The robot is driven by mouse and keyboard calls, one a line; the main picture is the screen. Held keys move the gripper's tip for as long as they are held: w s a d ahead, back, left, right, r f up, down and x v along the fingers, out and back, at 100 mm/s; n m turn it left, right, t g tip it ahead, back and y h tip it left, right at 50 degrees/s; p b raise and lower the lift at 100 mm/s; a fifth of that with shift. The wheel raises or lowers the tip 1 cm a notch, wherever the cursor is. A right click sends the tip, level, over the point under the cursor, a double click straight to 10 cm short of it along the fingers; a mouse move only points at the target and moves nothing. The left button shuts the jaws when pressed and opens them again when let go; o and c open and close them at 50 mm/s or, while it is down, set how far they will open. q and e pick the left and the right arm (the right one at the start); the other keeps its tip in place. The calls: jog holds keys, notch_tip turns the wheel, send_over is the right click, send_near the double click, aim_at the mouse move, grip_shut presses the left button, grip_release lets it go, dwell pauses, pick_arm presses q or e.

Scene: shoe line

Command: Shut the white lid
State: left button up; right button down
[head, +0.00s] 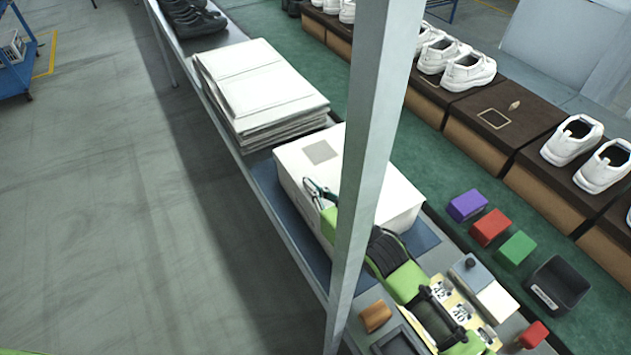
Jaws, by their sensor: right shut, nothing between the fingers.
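A white box (405,217) stands on a blue mat (268,180) on the workbench. Its white lid (296,158), with a grey square on top, appears to lie flat over the box. A grey upright post hides part of the lid and box. My right gripper (314,188) is shut and empty at the lid's near left edge; whether it touches the lid I cannot tell. My green right arm reaches in from the lower right, passing behind the post. My left gripper is not in view.
The post (366,150) stands in front of the bench. A stack of white sheets (260,85) lies behind the box. Purple, red and green blocks (516,250) and a black bin (558,284) are at right. White shoes (470,70) stand on brown boxes beyond.

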jog(key=shift+s+f, duration=0.15)
jog(key=shift+f, duration=0.25)
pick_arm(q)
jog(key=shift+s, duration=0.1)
